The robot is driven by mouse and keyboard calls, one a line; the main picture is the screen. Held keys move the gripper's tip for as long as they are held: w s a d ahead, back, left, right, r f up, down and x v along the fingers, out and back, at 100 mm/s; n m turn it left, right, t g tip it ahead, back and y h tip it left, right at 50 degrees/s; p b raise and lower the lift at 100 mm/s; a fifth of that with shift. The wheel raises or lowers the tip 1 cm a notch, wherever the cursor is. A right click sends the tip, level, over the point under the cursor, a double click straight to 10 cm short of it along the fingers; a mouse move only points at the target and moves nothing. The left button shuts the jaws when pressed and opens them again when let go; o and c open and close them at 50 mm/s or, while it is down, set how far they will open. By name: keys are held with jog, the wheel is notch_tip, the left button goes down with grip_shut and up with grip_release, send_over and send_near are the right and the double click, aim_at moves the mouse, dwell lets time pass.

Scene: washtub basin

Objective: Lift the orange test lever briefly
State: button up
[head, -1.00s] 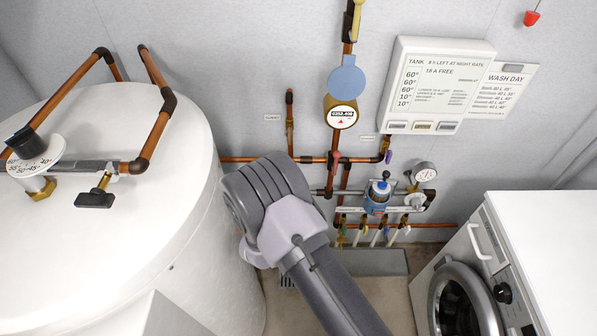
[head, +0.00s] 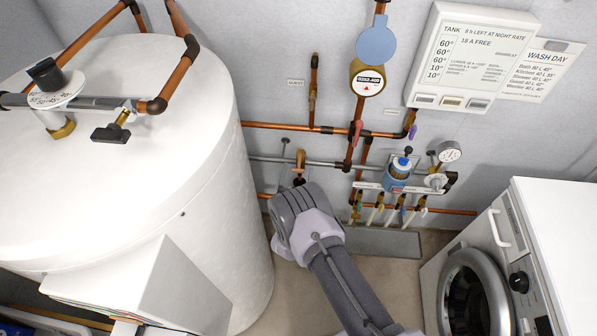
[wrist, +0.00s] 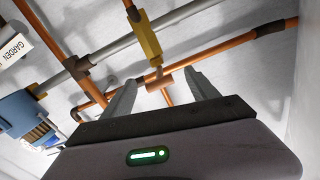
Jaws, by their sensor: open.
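I cannot clearly pick out an orange test lever; any orange part blends with the copper pipes. In the wrist view, a brass valve body (wrist: 147,42) hangs from a pipe just beyond my gripper (wrist: 163,80). A small orange-brown piece (wrist: 158,83) shows below it, between the fingers; I cannot tell whether it is the lever or a pipe fitting. The two grey fingers are apart, with nothing visibly held. In the head view, a brass fitting (head: 300,161) shows just above my wrist, which hides the fingers.
A white tank (head: 200,150) stands left of my arm. A blue-topped valve (head: 398,175), a gauge (head: 449,151) and several small taps (head: 378,209) are to the right. A washing machine (head: 535,235) stands far right. In the wrist view, copper pipes (wrist: 225,47) run close around the fingers.

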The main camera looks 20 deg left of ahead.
aim_at(299, 163)
jog(key=shift+x, duration=1.2)
jog(key=shift+c, duration=0.4)
grip_shut()
